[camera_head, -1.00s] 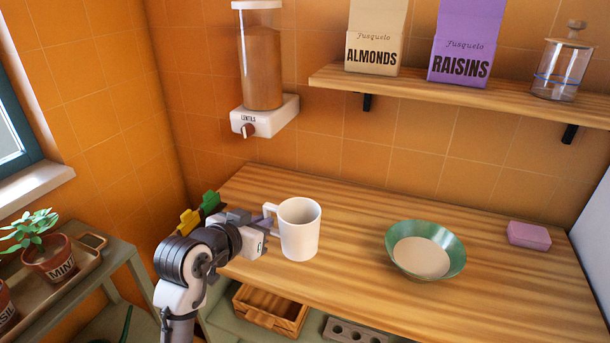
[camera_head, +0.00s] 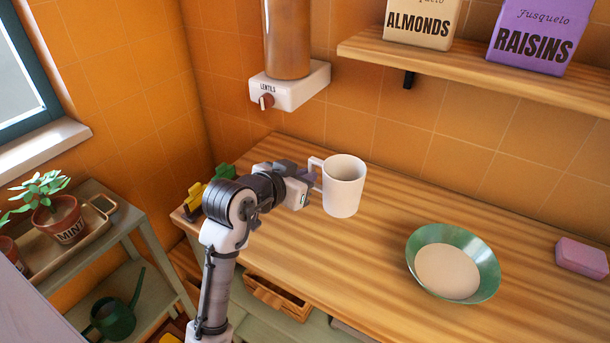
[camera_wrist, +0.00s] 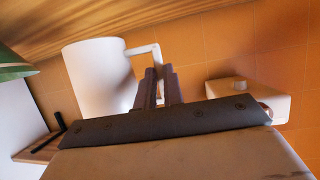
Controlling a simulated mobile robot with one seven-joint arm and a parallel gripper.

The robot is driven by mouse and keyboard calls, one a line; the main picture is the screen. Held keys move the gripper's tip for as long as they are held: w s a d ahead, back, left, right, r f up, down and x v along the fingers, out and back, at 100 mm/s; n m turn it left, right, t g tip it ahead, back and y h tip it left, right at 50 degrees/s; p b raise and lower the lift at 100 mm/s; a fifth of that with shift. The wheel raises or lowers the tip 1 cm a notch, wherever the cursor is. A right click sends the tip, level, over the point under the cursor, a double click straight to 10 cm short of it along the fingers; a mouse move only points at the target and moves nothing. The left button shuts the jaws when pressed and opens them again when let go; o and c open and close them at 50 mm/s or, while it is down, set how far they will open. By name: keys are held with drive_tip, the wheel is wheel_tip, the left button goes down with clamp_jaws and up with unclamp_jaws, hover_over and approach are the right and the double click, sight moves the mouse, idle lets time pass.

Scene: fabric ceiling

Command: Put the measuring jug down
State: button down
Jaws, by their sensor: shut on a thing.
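The measuring jug (camera_head: 344,187) is a plain white, mug-shaped vessel with a squared handle on its left side. It is upright above the left part of the wooden counter (camera_head: 375,250); whether its base touches the wood I cannot tell. My gripper (camera_head: 312,181) comes from the left and is shut on the jug's handle. In the wrist view the jug (camera_wrist: 100,78) shows beside my fingers (camera_wrist: 160,85), which are at the handle. The inside of the jug is mostly hidden.
A green bowl (camera_head: 490,265) with pale contents stands right of the jug, with a pink block (camera_head: 581,257) farther right. A lentil dispenser (camera_head: 290,85) hangs on the wall above. Yellow and green clips (camera_head: 194,197) are at the counter's left end. Counter between jug and bowl is clear.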

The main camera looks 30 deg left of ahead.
drive_tip(key=shift+f, duration=0.15)
wheel_tip(320, 180, down, 6)
drive_tip(key=b, duration=0.6)
drive_tip(key=shift+f+b, duration=0.35)
drive_tip(key=shift+b, duration=0.2)
drive_tip(key=c, duration=1.4)
unclamp_jaws()
drive_tip(key=shift+c, duration=0.2)
drive_tip(key=shift+s, duration=0.1)
drive_tip(key=b+v, duration=0.2)
drive_tip(key=v, duration=1.1)
drive_tip(key=shift+s+r, duration=0.25)
drive_tip(key=shift+s, duration=0.1)
drive_tip(key=shift+a, duration=0.1)
